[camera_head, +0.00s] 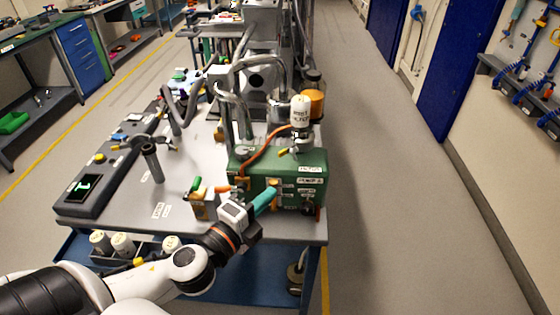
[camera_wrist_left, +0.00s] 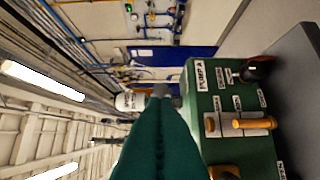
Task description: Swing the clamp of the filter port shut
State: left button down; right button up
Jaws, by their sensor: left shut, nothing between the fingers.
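A white labelled filter canister (camera_head: 300,112) stands upright on a port on top of the green pump box (camera_head: 308,170). A small lever with a yellow tip (camera_head: 283,152), which looks like part of the clamp, sticks out to the left at the canister's foot. I cannot tell how far the clamp is swung. My left gripper (camera_head: 268,198), with teal fingers, is shut and empty in front of the box, below the canister. In the left wrist view the shut fingers (camera_wrist_left: 158,115) cover part of the port; the canister (camera_wrist_left: 130,101) lies sideways beyond their tips.
An orange hose and metal pipes (camera_head: 238,100) rise behind and left of the box. A amber-coloured jar (camera_head: 314,98) stands behind the canister. A small holder with coloured handles (camera_head: 199,206) stands left of my gripper. The grey bench top (camera_head: 185,180) has free room.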

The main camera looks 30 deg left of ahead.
pick_arm(q)
jog(key=p, duration=0.4)
send_near(295, 154)
jog(key=w+d, duration=0.3)
jog(key=w, duration=0.1)
jog(key=shift+w+a+r, duration=0.1)
jog(key=shift+w+a, duration=0.2)
jog(key=shift+a, duration=0.3)
jog(key=shift+w+a, duration=0.35)
jog(key=shift+a, duration=0.25)
jog(key=shift+w+a+p, duration=0.1)
jog(key=shift+a+p, duration=0.2)
jog(key=shift+a, duration=0.2)
